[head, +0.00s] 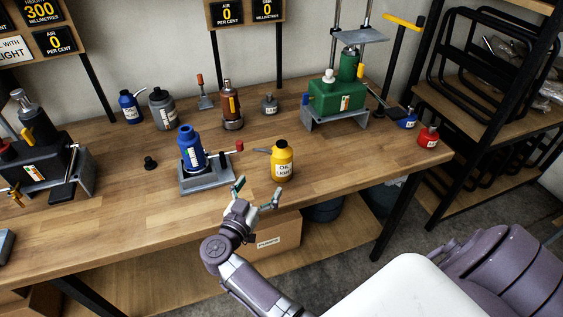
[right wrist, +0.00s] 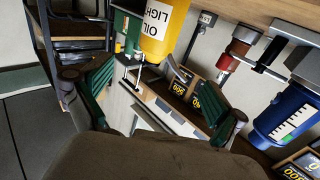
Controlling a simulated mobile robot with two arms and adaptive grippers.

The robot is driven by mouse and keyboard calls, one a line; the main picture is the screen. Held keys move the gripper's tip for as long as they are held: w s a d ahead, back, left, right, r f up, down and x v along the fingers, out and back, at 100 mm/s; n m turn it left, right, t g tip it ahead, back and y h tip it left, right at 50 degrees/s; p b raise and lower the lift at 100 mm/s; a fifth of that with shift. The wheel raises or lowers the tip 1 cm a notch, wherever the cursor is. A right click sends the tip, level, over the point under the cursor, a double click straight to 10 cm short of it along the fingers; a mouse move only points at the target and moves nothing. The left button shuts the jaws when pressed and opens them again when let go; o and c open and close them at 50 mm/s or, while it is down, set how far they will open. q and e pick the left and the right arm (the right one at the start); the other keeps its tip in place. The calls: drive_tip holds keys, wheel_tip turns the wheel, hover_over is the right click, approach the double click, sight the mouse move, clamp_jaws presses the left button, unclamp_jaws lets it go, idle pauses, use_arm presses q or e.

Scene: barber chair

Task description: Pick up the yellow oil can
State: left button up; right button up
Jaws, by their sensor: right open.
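The yellow oil can (head: 282,162) stands upright near the front edge of the wooden workbench (head: 120,215). It has a black cap and a white label. My right gripper (head: 258,190) is open and empty, in front of the can and a little below and left of it in the head view. The gripper appears apart from the can. My left gripper is not in view.
A blue bottle jack (head: 191,150) on a grey base stands left of the can, its red-tipped lever close by. A green press (head: 335,98) stands behind right. A red bottle (head: 428,137) and small blue bottle (head: 407,119) are at the right end. Bench right of the can is clear.

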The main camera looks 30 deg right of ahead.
sight(281, 153)
drive_tip(key=b+x, duration=0.3)
drive_tip(key=x, duration=0.5)
drive_tip(key=shift+d+f+b, duration=0.15)
drive_tip(key=shift+d+b, duration=0.1)
drive_tip(key=shift+b, duration=0.05)
drive_tip(key=b+x, duration=0.4)
drive_tip(key=x, duration=0.1)
drive_tip(key=shift+d, duration=0.2)
drive_tip(key=shift+c, duration=0.5)
drive_tip(key=c, duration=1.7)
drive_tip(key=shift+r, duration=0.3)
